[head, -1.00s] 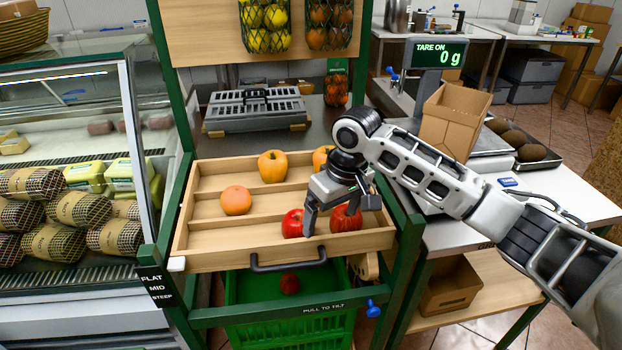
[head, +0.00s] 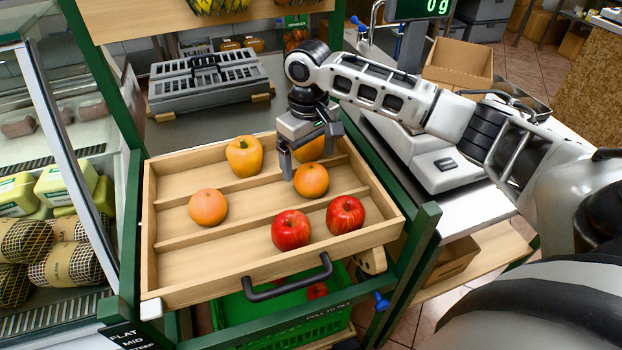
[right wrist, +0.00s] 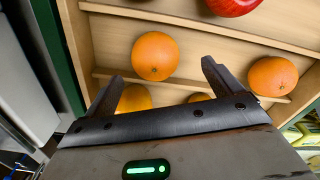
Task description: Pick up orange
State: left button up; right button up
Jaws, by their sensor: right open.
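An orange (head: 311,180) lies in the middle lane of the tilted wooden tray (head: 180,288); it also shows in the right wrist view (right wrist: 155,56), just beyond the fingertips. A paler, pinkish orange fruit (head: 208,207) lies in the same lane to the left, and shows at the right of the wrist view (right wrist: 272,75). My right gripper (head: 312,152) is open and empty, just behind and above the orange, one finger near its left side. It partly hides an orange-yellow pepper (head: 309,148). My left gripper is not in view.
Another pepper (head: 244,157) lies in the back lane. Two red apples (head: 291,230) (head: 345,215) lie in the front lane. Low wooden dividers separate the lanes. A green post (head: 418,232) stands at the right, and a grey slatted rack (head: 208,84) is behind the tray.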

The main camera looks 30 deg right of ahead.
aim_at(312, 168)
jog(key=shift+d+f, duration=0.2)
jog(key=shift+f, duration=1.5)
jog(key=shift+d+f, duration=0.2)
jog(key=shift+f, duration=1.45)
jog(key=shift+w, duration=0.1)
jog(key=c, duration=1.2)
